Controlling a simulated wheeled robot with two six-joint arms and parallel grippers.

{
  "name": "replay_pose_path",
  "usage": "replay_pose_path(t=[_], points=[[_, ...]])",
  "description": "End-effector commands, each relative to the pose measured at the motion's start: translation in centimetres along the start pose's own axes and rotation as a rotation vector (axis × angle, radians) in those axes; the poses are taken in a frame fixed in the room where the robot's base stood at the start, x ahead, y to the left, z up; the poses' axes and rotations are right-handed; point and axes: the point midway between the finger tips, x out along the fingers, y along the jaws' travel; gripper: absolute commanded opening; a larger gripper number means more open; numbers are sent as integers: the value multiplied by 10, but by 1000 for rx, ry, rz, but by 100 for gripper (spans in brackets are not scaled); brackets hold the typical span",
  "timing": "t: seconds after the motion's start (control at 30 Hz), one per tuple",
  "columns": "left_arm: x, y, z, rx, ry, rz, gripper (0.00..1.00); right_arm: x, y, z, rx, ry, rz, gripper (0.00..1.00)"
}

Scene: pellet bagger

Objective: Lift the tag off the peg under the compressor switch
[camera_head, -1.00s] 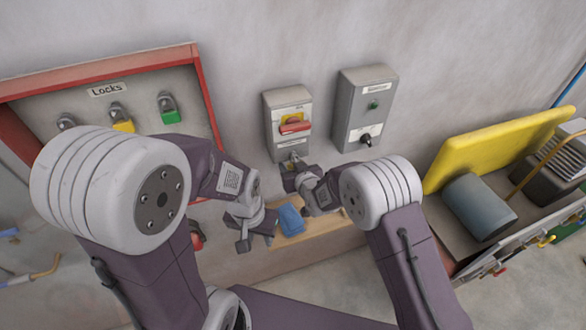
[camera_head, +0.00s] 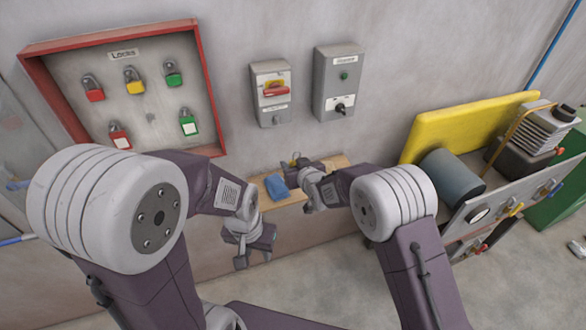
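A grey switch box (camera_head: 270,92) with a red handle on a yellow plate hangs on the wall; its lower label is too small to read. A small grey fitting (camera_head: 278,119) shows at its bottom, with no tag visible there. My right gripper (camera_head: 292,164) is below this box, by the wooden shelf (camera_head: 335,164). A small yellowish piece shows at its fingertips; I cannot tell what it is or whether it is gripped. My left gripper (camera_head: 254,258) is open and empty, lower and to the left, in front of the wall.
A blue cloth-like thing (camera_head: 276,187) lies on the shelf. A red-framed lock board (camera_head: 209,95) with several padlocks is at left. Machinery with a yellow panel (camera_head: 465,128) stands at right.

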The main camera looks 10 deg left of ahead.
Motion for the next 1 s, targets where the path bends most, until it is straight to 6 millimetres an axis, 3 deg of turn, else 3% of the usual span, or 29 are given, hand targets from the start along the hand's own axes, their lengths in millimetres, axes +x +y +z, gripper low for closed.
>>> replay_pose_path(t=[0.6,1.0], points=[[-3,0,-1,0,0,0,36,-5,0,-10,0,-1,0,5],[0,0,0,0,0,0,36,-12,0,-6,0,-1,0,5]])
